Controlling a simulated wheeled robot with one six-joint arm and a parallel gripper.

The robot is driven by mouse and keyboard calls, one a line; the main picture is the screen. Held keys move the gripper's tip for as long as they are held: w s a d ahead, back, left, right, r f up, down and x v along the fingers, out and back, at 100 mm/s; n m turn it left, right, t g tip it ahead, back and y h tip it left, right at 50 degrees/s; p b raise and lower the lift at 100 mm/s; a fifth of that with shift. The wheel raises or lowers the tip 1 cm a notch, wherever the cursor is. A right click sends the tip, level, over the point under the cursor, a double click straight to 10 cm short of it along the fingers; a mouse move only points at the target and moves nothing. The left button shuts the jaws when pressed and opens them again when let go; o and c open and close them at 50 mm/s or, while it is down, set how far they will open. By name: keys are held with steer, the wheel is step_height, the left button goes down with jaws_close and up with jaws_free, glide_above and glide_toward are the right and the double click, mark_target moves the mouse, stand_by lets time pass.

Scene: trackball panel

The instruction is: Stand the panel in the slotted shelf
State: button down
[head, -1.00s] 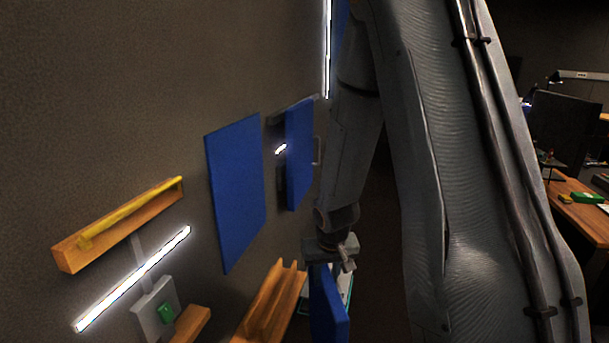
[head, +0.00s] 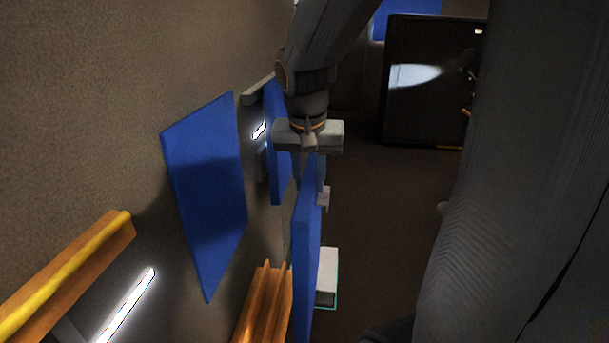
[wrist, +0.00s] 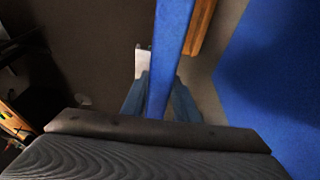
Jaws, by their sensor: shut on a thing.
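A blue panel (head: 306,245) hangs upright below my gripper (head: 310,160), which is shut on its top edge. In the wrist view my gripper (wrist: 161,98) has its two fingers on either side of the panel (wrist: 171,45), seen edge-on. The slotted wooden shelf (head: 264,305) is on the wall just left of the panel; its upright ridges face up. The panel is beside the shelf, not between its ridges. Part of the shelf also shows in the wrist view (wrist: 200,27). The panel's lower end reaches near the bottom of the head view.
A blue board (head: 207,190) is on the wall left of the shelf, with another (head: 277,150) behind. A wooden ledge with a yellow bar (head: 70,270) and a lit strip (head: 126,305) are at the left. A white box (head: 327,275) stands right of the panel. Dark floor lies further right.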

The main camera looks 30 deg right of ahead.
steer(key=shift+w+a+b, duration=2.1)
steer(key=shift+w+a, duration=2)
steer(key=shift+a, duration=1.5)
step_height(320, 180, down, 8)
steer(key=b, duration=0.4)
steer(key=shift+f+b, duration=1.1)
steer(key=shift+f, duration=0.3)
steer(key=c, duration=1.3)
jaws_free()
steer(key=shift+f, duration=0.1)
steer(key=v, duration=0.8)
steer(key=shift+s, duration=0.1)
